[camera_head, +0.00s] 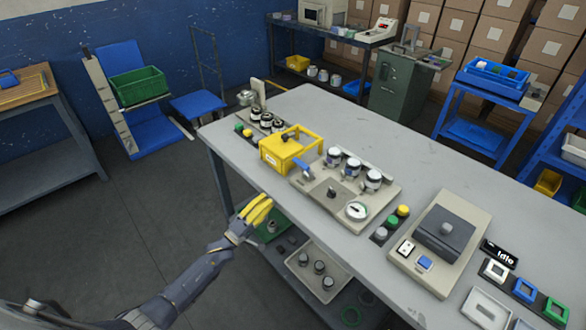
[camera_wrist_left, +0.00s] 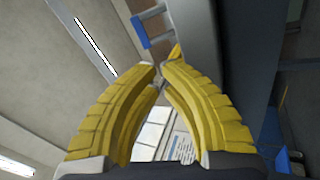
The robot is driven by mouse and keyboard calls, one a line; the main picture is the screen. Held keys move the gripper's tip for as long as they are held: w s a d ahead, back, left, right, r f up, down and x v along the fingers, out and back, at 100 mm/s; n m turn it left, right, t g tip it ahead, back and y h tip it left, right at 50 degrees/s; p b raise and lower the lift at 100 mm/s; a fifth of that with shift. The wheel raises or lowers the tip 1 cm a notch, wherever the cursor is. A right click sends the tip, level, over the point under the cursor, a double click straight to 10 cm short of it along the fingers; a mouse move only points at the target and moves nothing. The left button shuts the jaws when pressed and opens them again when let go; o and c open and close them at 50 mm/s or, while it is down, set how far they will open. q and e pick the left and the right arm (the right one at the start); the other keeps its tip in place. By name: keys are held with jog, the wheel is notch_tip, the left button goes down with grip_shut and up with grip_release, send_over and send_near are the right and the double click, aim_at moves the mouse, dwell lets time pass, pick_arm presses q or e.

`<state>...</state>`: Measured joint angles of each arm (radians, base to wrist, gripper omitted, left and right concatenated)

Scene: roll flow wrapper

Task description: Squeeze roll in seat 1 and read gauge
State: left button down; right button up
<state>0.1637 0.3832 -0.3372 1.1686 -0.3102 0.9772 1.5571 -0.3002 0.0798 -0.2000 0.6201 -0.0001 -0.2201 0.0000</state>
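Three white-and-dark rolls stand upright in a row on a beige fixture (camera_head: 314,187) on the grey table: a left roll (camera_head: 333,156), a middle roll (camera_head: 352,167) and a right roll (camera_head: 373,180). I cannot tell which seat is numbered 1. A round white gauge (camera_head: 357,211) sits at the fixture's front right corner; its reading is too small to make out. My left gripper (camera_head: 264,203), with yellow fingers, is off the table's front edge, apart from the rolls. In the left wrist view its fingertips (camera_wrist_left: 157,70) nearly meet with nothing between them. My right gripper is out of view.
A yellow frame (camera_head: 276,153) with a blue handle (camera_head: 302,168) stands left of the rolls. Coloured buttons (camera_head: 391,223) and a beige machine (camera_head: 440,240) are to the right, beside an "Idle" display (camera_head: 500,254). A lower tray (camera_head: 297,262) holds dark cylinders. The table's back is clear.

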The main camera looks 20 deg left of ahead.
aim_at(296, 163)
pick_arm(q)
jog(key=r+n, duration=0.1)
jog(key=s+n, duration=0.1)
jog(key=shift+d+r+n+h, duration=0.1)
jog(key=shift+r+n+h, duration=0.2)
jog(key=shift+r+h, duration=0.1)
jog(key=x, duration=1.4)
jog(key=shift+r, duration=0.2)
dwell(0.5)
jog(key=shift+w+r+y, duration=0.1)
jog(key=shift+w+y, duration=0.05)
jog(key=shift+y, duration=0.15)
